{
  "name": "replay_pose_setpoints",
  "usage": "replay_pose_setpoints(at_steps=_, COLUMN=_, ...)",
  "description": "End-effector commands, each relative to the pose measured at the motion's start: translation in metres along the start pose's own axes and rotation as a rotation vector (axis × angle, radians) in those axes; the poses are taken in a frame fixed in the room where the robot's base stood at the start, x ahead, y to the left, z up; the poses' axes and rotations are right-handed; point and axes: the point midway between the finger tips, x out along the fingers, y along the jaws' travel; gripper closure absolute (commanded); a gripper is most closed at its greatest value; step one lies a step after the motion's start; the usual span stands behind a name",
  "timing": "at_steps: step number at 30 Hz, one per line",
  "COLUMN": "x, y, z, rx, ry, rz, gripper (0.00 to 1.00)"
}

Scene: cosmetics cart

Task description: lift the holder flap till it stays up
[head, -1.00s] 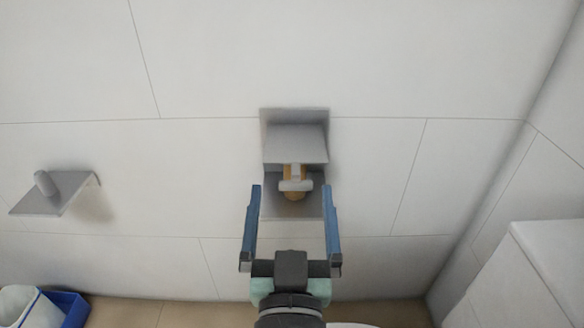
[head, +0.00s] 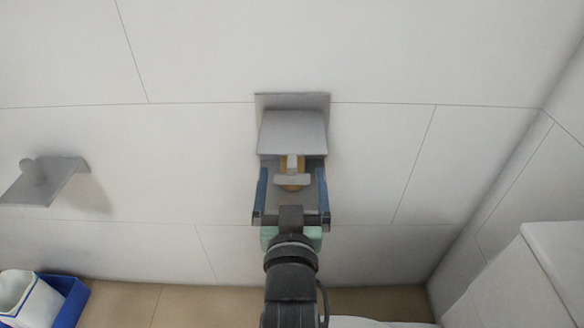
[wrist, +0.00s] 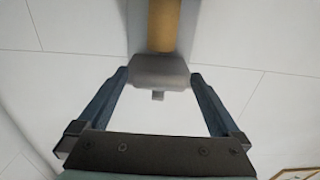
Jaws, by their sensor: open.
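The grey holder is fixed to the white tiled wall, with its back plate (head: 293,99) at the top. Its flap (head: 293,132) is a grey panel sticking out from the plate above a brown cardboard tube (head: 302,165). A pale grey T-shaped end piece (head: 291,178) sits in front of the tube. In the wrist view the tube (wrist: 164,25) runs behind a rounded grey block (wrist: 160,70) with a small tab. My gripper (head: 291,173) is open and empty, its blue fingers on either side of that end piece, below the flap. The flap is not clearly seen in the wrist view.
A grey wall shelf (head: 52,185) with a small knob-like piece is at the left. A blue bin (head: 70,300) with a white container (head: 18,296) stands at lower left. A white cabinet-like block (head: 545,270) is at lower right. The wall around the holder is clear.

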Motion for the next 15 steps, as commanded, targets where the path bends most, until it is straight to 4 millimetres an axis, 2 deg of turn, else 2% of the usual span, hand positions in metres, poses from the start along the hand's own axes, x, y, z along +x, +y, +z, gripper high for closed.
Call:
replay_pose_setpoints(at_steps=6, x=0.027, y=0.0, z=0.001, rx=0.001, ry=0.001, rz=0.0, gripper=0.0)
replay_pose_setpoints(at_steps=15, x=0.037, y=0.0, z=0.0, rx=0.001, ry=-0.001, rz=0.0, gripper=0.0)
